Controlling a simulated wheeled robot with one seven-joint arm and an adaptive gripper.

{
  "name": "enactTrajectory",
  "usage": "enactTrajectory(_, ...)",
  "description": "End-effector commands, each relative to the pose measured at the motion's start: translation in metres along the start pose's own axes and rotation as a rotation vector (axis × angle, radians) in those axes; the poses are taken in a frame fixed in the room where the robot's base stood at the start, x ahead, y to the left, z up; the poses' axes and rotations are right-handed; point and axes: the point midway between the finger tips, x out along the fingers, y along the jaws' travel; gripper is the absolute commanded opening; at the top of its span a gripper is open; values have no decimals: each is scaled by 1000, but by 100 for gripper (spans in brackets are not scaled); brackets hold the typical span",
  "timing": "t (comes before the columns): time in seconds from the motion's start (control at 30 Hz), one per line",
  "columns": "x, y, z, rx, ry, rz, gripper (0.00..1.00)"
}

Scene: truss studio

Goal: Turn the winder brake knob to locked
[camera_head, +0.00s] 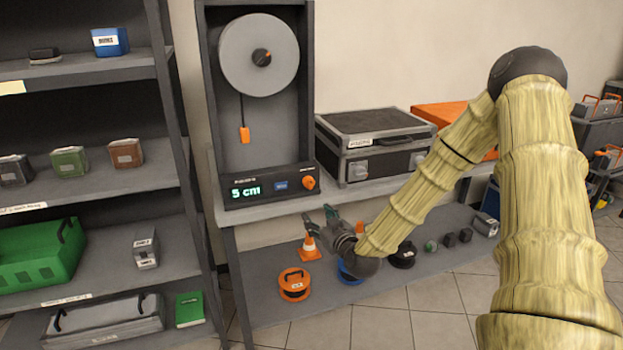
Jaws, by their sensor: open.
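The winder (213,110) is a tall dark frame on the table, with a round grey drum at its top. An orange piece (244,135) hangs on a line from the drum. At its base, a control panel (237,202) carries a green display reading "5 cm" and a small blue screen. An orange knob (309,183) sits at the panel's right end; its setting is too small to read. My gripper (318,215) is open and empty, in front of and below the knob, apart from it in the picture.
A grey case (372,122) stands right of the winder. The lower shelf holds orange cones (310,247), an orange reel (294,285) and a black reel (403,255). A loaded shelf rack (180,130) stands at left. Floor tiles (430,310) in front are clear.

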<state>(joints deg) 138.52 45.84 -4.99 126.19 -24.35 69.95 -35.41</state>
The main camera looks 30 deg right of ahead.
Motion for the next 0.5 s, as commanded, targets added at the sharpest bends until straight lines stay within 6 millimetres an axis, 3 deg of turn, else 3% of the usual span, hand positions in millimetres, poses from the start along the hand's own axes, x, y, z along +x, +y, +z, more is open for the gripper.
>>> enactTrajectory(0.03,1,12,-16,0,33,20,54)
enactTrajectory(0.2,4,31,-40,-13,94,56,54)
enactTrajectory(0.37,12,36,-44,-18,106,62,54)
enactTrajectory(0.5,29,36,-45,-18,106,62,54)
